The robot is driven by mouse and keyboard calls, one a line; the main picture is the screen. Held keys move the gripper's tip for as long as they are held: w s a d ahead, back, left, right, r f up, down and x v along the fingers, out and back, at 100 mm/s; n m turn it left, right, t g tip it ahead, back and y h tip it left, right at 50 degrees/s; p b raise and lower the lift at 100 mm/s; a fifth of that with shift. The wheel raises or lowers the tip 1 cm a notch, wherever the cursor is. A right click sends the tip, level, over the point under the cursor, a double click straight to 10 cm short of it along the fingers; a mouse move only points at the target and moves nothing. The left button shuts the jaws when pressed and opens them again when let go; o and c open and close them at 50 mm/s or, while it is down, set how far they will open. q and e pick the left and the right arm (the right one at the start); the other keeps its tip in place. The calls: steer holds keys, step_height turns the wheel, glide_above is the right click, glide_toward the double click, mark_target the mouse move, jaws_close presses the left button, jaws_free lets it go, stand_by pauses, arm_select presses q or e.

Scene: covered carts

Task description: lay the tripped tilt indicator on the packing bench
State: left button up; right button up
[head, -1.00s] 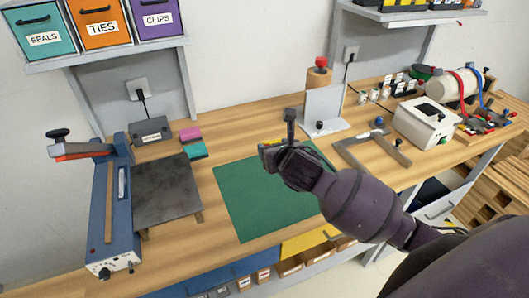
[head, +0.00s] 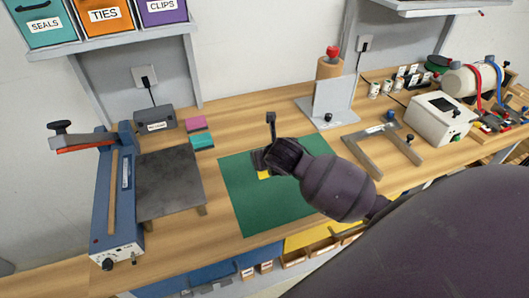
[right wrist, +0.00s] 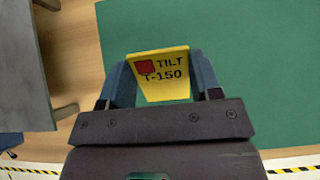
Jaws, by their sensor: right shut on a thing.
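The tilt indicator (right wrist: 162,76) is a yellow tag marked "TILT T-150" with a red square on its face. My right gripper (right wrist: 162,82) is shut on it, one finger on each side. In the head view a small yellow part of the indicator (head: 264,175) shows below my right gripper (head: 262,165), over the green mat. The packing bench (head: 236,122) is a wooden top under the mat. I cannot tell whether the indicator touches the mat. My left gripper is not in view.
The green mat (head: 245,210) is otherwise bare. A blue sealer (head: 118,205) with a dark plate (head: 168,182) stands to the left. Pink and teal blocks (head: 202,141) lie behind. A grey angled frame (head: 375,145) and a white box (head: 435,118) are to the right.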

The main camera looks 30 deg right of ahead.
steer(key=shift+f, duration=2.6)
steer(key=shift+f, duration=0.25)
steer(key=o, duration=1)
steer(key=c, duration=0.4)
steer(key=shift+w+d+r, duration=0.15)
steer(key=shift+w+r, duration=0.4)
steer(key=shift+r, duration=0.55)
steer(key=shift+w+d+r, duration=0.1)
steer(key=shift+w+r, duration=0.5)
steer(key=shift+r, duration=0.5)
steer(key=shift+w+d+r, duration=0.15)
steer(key=shift+w+r, duration=0.4)
steer(key=shift+r, duration=0.55)
